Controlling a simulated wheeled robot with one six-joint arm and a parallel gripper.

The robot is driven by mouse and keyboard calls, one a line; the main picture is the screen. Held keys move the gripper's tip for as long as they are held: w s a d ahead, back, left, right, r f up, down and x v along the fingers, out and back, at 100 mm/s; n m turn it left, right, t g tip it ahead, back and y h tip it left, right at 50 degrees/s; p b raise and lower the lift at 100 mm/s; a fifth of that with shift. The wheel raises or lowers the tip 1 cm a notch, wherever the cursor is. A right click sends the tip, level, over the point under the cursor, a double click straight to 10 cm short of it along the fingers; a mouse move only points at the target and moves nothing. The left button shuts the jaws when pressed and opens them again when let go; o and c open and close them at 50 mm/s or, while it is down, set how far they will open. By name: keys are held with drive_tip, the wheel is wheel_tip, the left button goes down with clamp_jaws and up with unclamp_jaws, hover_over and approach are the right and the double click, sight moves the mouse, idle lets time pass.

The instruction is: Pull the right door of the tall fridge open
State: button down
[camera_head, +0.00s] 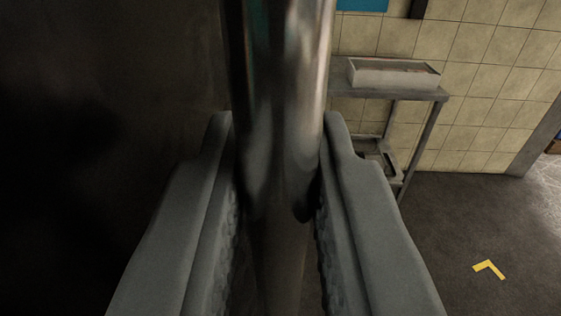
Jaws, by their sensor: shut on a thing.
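A shiny vertical metal handle bar (283,75) runs down the middle of the view. My gripper (278,125) is shut on this bar, with one grey finger on its left and one on its right. A dark, smooth surface (110,110), which looks like the fridge door, fills the left of the view. The door's edges and the rest of the fridge are out of view, so I cannot tell how far the door stands open. The lower part of the bar shows between the fingers.
A metal table (432,95) with a shallow tray (393,74) on it stands by the tiled wall (490,60) at the right. Another tray (376,158) sits on its lower shelf. The dark floor (450,220) at the right is clear, with a yellow corner mark (489,268).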

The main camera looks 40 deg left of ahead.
idle(0.4)
drive_tip(key=c, duration=1.4)
unclamp_jaws()
drive_tip(key=shift+d, duration=0.1)
drive_tip(key=v, duration=1.7)
